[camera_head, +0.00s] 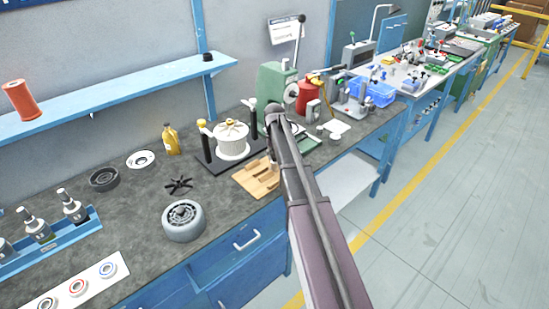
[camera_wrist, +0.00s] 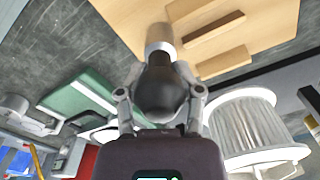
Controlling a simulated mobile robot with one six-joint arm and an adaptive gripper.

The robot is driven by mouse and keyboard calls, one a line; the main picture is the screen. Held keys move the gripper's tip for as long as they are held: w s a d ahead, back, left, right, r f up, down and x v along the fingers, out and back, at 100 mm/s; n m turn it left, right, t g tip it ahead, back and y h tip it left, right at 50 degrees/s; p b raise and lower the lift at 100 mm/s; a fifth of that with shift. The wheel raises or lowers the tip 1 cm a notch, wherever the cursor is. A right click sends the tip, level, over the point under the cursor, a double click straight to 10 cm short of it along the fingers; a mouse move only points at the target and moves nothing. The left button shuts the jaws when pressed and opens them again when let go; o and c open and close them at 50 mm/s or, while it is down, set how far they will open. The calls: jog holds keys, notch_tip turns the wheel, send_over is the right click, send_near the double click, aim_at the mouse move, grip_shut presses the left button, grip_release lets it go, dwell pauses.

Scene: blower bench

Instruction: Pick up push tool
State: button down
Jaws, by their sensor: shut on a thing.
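The push tool (camera_wrist: 158,80) has a dark rounded handle and a silver cylindrical end. In the wrist view, my gripper (camera_wrist: 160,95) is shut on the dark handle, with one finger on each side. The silver end points at the light wooden holder (camera_wrist: 215,20). I cannot tell whether it still touches the holder. In the head view the wooden holder (camera_head: 258,181) lies near the bench's front edge, and my arm reaches over it from the right. My arm largely hides the gripper and the tool there.
A white ribbed rotor (camera_head: 232,141) on a dark stand is left of the holder, and also shows in the wrist view (camera_wrist: 250,125). A green press (camera_head: 275,82) stands behind. A green tray (camera_head: 303,144) lies to the right. A grey wheel (camera_head: 184,220) sits front left.

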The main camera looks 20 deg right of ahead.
jog(key=shift+r, duration=0.15)
notch_tip(320, 180, up, 4)
jog(key=p, duration=0.4)
jog(key=shift+f, duration=0.25)
jog(key=s+a+r+p, duration=0.1)
jog(key=s+a, duration=0.1)
jog(key=s, duration=1.4)
jog(key=shift+a, duration=0.25)
jog(key=shift+w+r, duration=0.1)
